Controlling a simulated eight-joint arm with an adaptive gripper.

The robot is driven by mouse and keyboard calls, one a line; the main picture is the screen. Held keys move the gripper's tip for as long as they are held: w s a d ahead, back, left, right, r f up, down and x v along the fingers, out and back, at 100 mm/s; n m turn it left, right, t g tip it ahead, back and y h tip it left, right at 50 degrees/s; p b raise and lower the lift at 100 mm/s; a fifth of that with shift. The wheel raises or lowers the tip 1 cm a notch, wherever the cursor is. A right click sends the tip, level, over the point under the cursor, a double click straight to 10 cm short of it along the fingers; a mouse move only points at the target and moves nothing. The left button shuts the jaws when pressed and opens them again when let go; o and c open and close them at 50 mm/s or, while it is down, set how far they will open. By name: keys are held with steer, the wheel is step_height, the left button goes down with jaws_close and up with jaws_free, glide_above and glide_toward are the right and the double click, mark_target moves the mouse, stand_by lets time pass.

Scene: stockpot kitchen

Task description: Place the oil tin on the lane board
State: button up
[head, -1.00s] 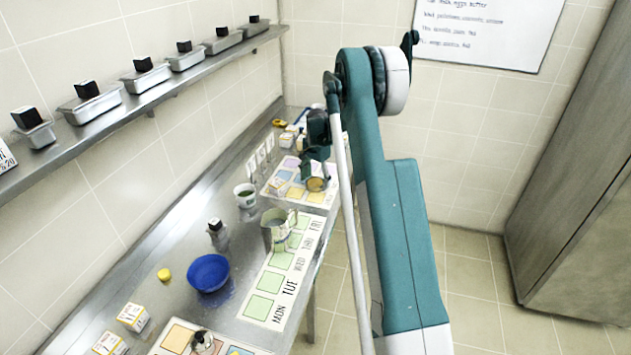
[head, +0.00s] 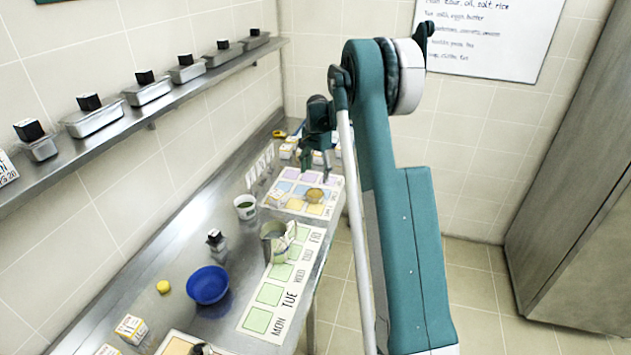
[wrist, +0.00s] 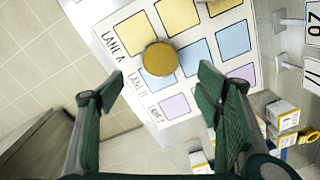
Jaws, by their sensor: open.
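A round gold-topped tin, which looks like the oil tin (wrist: 160,60), rests on the lane board (wrist: 127,75). In the wrist view it covers part of the first blue square in lane B, near the lane A edge. It also shows on the board in the head view (head: 315,194). My gripper (wrist: 160,87) is open and empty, its two fingers apart and the tin visible between and beyond them. In the head view my gripper (head: 317,172) hangs above the board, clear of the tin.
Small boxes (wrist: 283,114) and a yellow ring-shaped item (wrist: 308,134) lie near the board. A shelf (head: 110,128) runs along the left wall.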

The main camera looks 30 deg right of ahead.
steer(key=shift+r, duration=0.95)
steer(key=s+a+r+n+t, duration=0.3)
steer(key=s+a+r+n, duration=0.4)
steer(key=s+a+r, duration=1.35)
steer(key=s+a+r+n+t, duration=0.1)
steer(key=s+a+r+n, duration=0.15)
steer(key=s, duration=0.55)
steer(key=s+a+r+n+t, duration=0.1)
steer(key=s+a, duration=0.2)
steer(key=s, duration=0.5)
steer(key=s+a+f+n+t, duration=0.1)
steer(key=s+a+f+n, duration=0.1)
steer(key=s, duration=0.6)
steer(key=s+a+f+n, duration=0.2)
steer(key=s+a+f, duration=0.1)
steer(key=s, duration=0.5)
steer(key=shift+a+f+t, duration=0.25)
steer(key=shift+f+t, duration=0.15)
steer(key=shift+f, duration=0.3)
